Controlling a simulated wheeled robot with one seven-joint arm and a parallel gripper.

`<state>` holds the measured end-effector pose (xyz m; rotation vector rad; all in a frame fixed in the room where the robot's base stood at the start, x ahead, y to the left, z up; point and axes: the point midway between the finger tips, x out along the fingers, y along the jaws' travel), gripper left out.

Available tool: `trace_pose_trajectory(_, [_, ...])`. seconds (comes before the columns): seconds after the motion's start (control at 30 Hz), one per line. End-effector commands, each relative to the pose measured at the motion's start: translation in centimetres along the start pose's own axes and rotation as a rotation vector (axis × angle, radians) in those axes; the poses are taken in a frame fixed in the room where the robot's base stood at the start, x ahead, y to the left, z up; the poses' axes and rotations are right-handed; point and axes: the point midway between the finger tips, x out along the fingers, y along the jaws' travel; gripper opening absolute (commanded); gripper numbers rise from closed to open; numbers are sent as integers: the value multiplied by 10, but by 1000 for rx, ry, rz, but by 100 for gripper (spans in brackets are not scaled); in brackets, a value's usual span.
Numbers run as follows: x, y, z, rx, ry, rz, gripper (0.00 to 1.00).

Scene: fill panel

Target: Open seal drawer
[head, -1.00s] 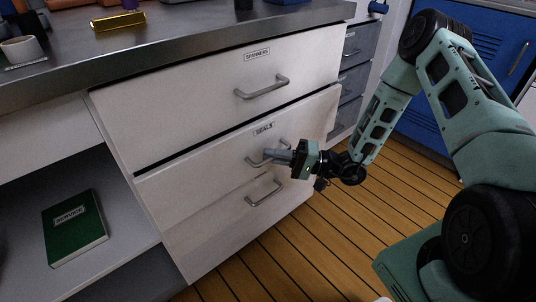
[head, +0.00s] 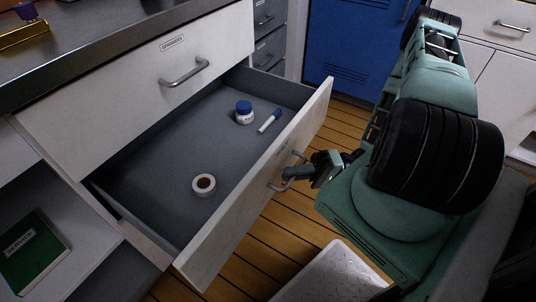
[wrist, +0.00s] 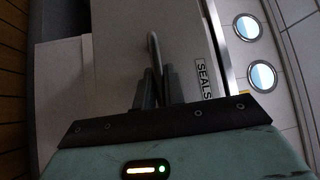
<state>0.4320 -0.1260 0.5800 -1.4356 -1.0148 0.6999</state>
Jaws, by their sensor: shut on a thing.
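The seals drawer (head: 262,196) is pulled well out of the white cabinet, and its grey inside shows in the head view. Its front carries the SEALS label (wrist: 204,78) in the wrist view. My gripper (head: 290,174) is shut on the drawer's bar handle (head: 276,187), outside the front; the handle also shows between the fingers in the wrist view (wrist: 153,45).
The spanners drawer (head: 130,95) above is shut. A steel worktop (head: 110,38) runs over it. A green book (head: 32,256) lies on the open shelf at left. A blue cabinet (head: 350,50) stands behind. A pale textured plate (head: 328,275) is on the wooden floor.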

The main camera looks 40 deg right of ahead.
Motion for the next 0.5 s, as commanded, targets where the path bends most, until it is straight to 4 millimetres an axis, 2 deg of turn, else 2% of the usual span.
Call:
trace_pose_trajectory(0.2, [-32, -10, 30, -1, 5, 3, 0])
trace_pose_trajectory(0.5, [-53, -14, 51, -1, 1, 3, 0])
